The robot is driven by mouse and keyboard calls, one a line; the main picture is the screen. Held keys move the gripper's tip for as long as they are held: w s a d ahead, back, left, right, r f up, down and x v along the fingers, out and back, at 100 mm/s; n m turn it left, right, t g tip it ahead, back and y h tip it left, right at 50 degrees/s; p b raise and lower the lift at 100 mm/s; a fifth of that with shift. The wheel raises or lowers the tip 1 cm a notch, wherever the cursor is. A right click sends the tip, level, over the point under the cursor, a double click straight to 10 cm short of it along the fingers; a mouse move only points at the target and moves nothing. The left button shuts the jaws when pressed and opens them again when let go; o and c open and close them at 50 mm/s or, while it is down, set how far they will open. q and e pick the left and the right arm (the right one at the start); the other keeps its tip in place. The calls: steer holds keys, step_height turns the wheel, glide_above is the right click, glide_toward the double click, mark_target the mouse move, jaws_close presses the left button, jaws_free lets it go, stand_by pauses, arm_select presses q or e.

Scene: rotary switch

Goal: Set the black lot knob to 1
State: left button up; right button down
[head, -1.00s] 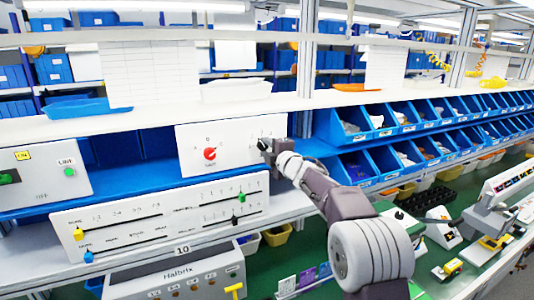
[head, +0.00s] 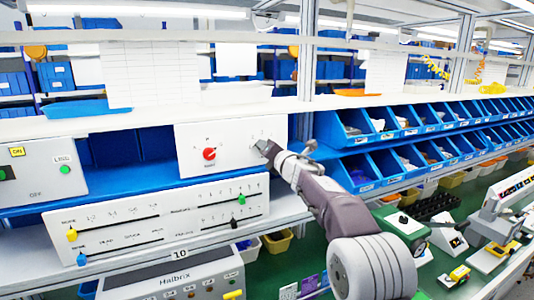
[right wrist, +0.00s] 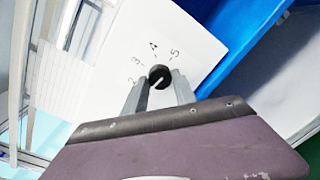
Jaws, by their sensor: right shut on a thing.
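The black lot knob (right wrist: 160,76) sits on a white panel (right wrist: 190,25) and shows between the two fingers of my right gripper (right wrist: 161,89) in the right wrist view. The gripper is shut on it. A white pointer line crosses the knob; which end is the pointing one I cannot tell. The numbers 2, 3, 4 and 5 show around it; I cannot see the 1. In the head view my right gripper (head: 263,148) reaches the right part of the white panel (head: 240,138) and hides the knob. My left gripper is not in view.
A red knob (head: 209,154) is on the same panel, left of my gripper. A slider panel (head: 160,218) lies below, with yellow, blue, green and black sliders. Blue bins (head: 350,128) stand to the right. A panel with a green button (head: 65,169) is at the left.

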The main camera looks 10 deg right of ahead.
steer(key=shift+n+b, duration=0.3)
steer(key=shift+n, duration=0.5)
steer(key=c, duration=1)
jaws_free()
steer(key=shift+s+b, duration=0.25)
steer(key=shift+b, duration=0.05)
steer(key=s+d+b, duration=0.1)
steer(key=s+b, duration=0.2)
steer(key=s, duration=0.5)
steer(key=shift+s+d+r, duration=0.15)
steer(key=shift+s+d, duration=0.05)
